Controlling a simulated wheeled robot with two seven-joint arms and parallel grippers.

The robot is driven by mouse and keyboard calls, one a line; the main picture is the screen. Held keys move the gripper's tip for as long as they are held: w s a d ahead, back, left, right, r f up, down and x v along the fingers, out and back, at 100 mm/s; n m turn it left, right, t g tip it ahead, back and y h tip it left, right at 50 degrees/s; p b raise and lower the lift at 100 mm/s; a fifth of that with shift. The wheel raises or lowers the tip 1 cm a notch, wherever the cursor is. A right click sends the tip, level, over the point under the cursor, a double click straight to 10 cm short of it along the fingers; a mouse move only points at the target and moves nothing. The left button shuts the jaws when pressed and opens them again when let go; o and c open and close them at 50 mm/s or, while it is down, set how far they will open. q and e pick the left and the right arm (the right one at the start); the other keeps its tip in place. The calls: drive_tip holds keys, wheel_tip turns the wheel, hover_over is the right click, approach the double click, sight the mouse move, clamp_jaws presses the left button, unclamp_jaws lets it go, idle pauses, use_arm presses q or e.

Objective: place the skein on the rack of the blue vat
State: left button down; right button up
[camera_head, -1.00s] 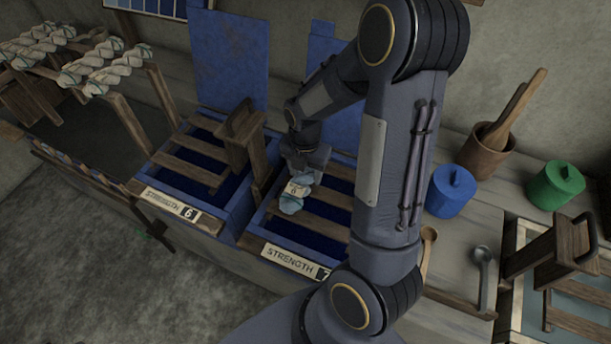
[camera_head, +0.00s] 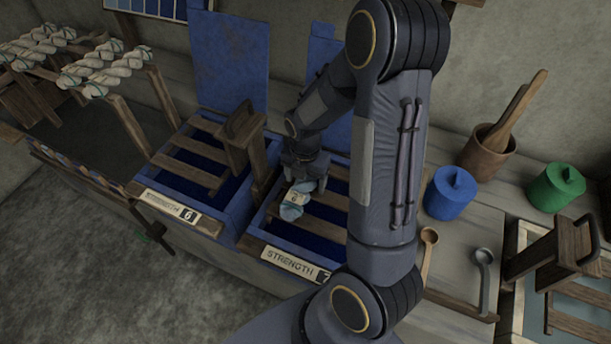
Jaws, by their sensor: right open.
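A light blue skein (camera_head: 291,211) with a pale tag lies on the wooden slats of the rack (camera_head: 325,214) in the blue vat labelled strength 7 (camera_head: 253,243). My right gripper (camera_head: 303,186) is directly above and behind the skein, pointing down, with its jaws open. The gripper hides the skein's far end, and I cannot tell whether the fingers touch it. My right arm covers the right part of this vat. My left gripper is not in view.
A second blue vat labelled strength 6 (camera_head: 219,208) stands to the left, with a wooden handled piece (camera_head: 241,143) between the vats. White skeins (camera_head: 118,73) hang at the upper left. A blue jar (camera_head: 451,193) and green jar (camera_head: 556,187) stand at the right.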

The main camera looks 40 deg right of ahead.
wheel_tip(320, 180, up, 11)
drive_tip(key=s+a+r+m+t+y, duration=0.1)
drive_tip(key=s+a+r+m+t, duration=0.1)
drive_tip(key=m, duration=0.6)
drive_tip(key=s+a+r+m+t+y, duration=0.1)
drive_tip(key=s+a+r+m, duration=0.3)
drive_tip(key=s+m, duration=0.4)
drive_tip(key=s+a+r+m+t+y+p, duration=0.1)
drive_tip(key=s+a+r+m+t, duration=0.1)
drive_tip(key=m, duration=0.7)
drive_tip(key=s+a+r, duration=0.1)
drive_tip(key=s+a, duration=0.1)
drive_tip(key=a, duration=0.1)
drive_tip(key=shift+s+a+t+y, duration=0.3)
drive_tip(key=shift+s+y, duration=0.1)
